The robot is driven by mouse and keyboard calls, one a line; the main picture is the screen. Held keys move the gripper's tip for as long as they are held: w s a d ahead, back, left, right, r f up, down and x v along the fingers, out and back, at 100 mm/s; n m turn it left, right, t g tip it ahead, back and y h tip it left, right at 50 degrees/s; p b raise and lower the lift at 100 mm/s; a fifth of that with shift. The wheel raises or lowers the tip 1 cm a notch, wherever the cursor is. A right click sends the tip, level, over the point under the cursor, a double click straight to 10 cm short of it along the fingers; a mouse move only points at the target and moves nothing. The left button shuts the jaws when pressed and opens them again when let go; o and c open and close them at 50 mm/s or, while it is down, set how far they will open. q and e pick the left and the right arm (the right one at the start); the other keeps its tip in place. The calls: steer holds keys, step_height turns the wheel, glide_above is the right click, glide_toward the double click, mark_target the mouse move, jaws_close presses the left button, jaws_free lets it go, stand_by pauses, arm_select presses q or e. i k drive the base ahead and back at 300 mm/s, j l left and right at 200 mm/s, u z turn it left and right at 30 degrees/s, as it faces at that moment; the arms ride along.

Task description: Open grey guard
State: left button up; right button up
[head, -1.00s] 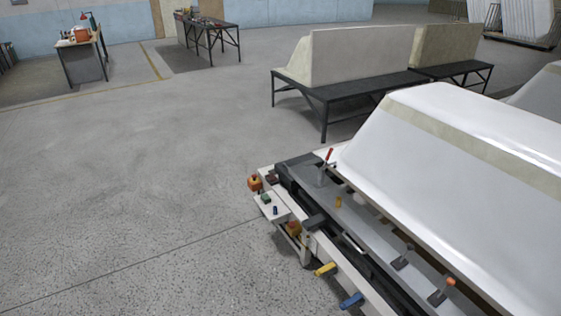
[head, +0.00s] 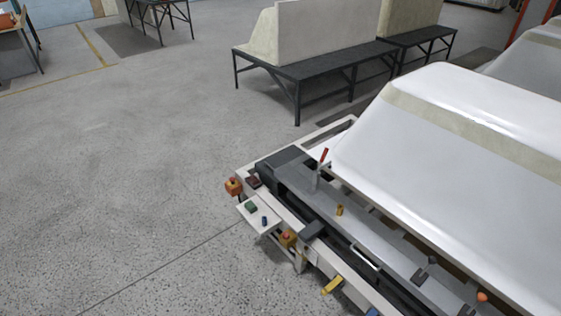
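A long grey panel (head: 372,238), which looks like the grey guard, runs along the near side of the machine, below the white bathtub shell (head: 470,130). It lies flat along the machine edge; I cannot tell whether it is latched. A lever with a red grip (head: 322,165) stands upright at its far end. A small yellow part (head: 339,210) sits on it. A dark block (head: 313,230) lies on the white rail beside it. Neither of my grippers shows in the head view.
A yellow handle (head: 332,286) sticks out at the front. A black bench (head: 310,74) stands behind. Floor to the left is clear.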

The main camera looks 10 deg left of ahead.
mark_target(265, 167)
steer(key=i+j, duration=0.8)
steer(key=i+j+z, duration=0.15)
steer(key=j, duration=0.3)
steer(key=i+j, duration=0.25)
steer(key=i+j+z, duration=0.1)
steer(key=j, duration=0.3)
steer(key=i+j+z, duration=0.1)
steer(key=i+j, duration=0.35)
steer(key=j, duration=0.3)
steer(key=i+j+z, duration=0.1)
steer(key=j, duration=0.25)
steer(key=i+j+z, duration=0.1)
steer(key=j, duration=0.3)
steer(key=i+j+z, duration=0.1)
steer(key=i+j, duration=0.55)
steer(key=i, duration=0.15)
